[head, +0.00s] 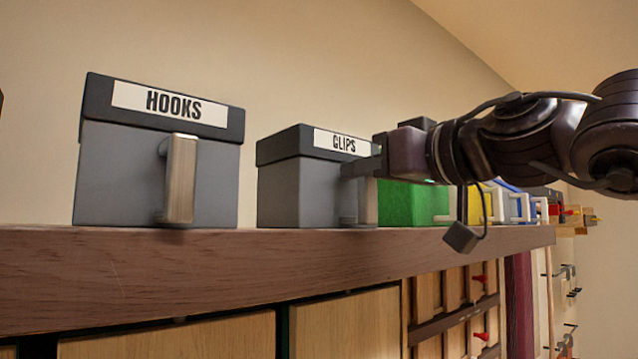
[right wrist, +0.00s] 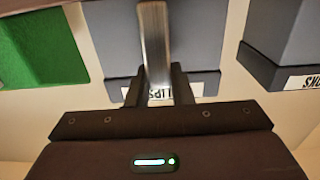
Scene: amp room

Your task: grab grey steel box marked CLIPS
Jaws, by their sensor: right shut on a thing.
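The grey box marked CLIPS (head: 299,187) stands on the wooden shelf, with a dark lid and a white label. Its upright metal handle shows below my right gripper (head: 362,168), which reaches in from the right. In the right wrist view the CLIPS box (right wrist: 205,55) appears upside down, and the two fingers of my right gripper (right wrist: 159,78) are closed around its metal handle (right wrist: 154,40). The gripper hides part of the handle and of the box's right side in the head view. My left gripper is in neither view.
A larger grey box marked HOOKS (head: 150,170) stands to the left on the shelf (head: 150,275), with a gap between. A green box (head: 412,205) stands close on the right, then a yellow one (head: 476,206) and others. Wooden cabinet fronts are below the shelf.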

